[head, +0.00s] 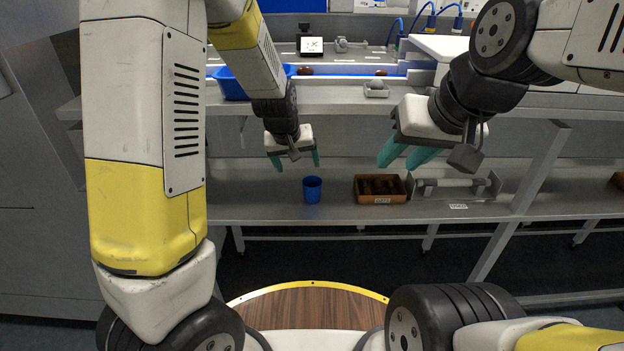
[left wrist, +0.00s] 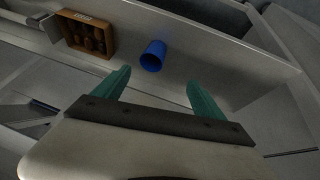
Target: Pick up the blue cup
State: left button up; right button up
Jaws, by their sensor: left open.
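The blue cup (head: 312,190) stands upright on the lower steel shelf in the head view. It also shows in the left wrist view (left wrist: 153,56), ahead of the fingers and between their lines. My left gripper (head: 296,163) is open and empty, above and a little left of the cup, not touching it. Its teal fingers also show in the left wrist view (left wrist: 160,88). My right gripper (head: 407,156) is up and to the right of the cup, above the brown crate, with teal fingers pointing down-left. How far its fingers are apart is unclear.
A brown crate (head: 380,198) with dark contents sits right of the cup on the lower shelf (head: 258,205). A grey metal fixture (head: 455,187) is beside it. Above is a worktop with a blue tray (head: 232,88). The shelf left of the cup is clear.

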pick_arm(q)
jog(key=y, duration=0.2)
send_near(312, 189)
jog(key=a+x, duration=0.1)
jog(key=x, duration=0.4)
jog(key=shift+m+t, duration=0.3)
jog(key=shift+t, duration=0.1)
jog(key=x, duration=0.6)
jog(key=w+d+x, duration=0.1)
jog(key=x, duration=0.1)
jog(key=shift+w+d+f, duration=0.1)
jog(key=shift+w, duration=0.1)
jog(key=shift+c, duration=0.4)
jog(key=c, duration=1.3)
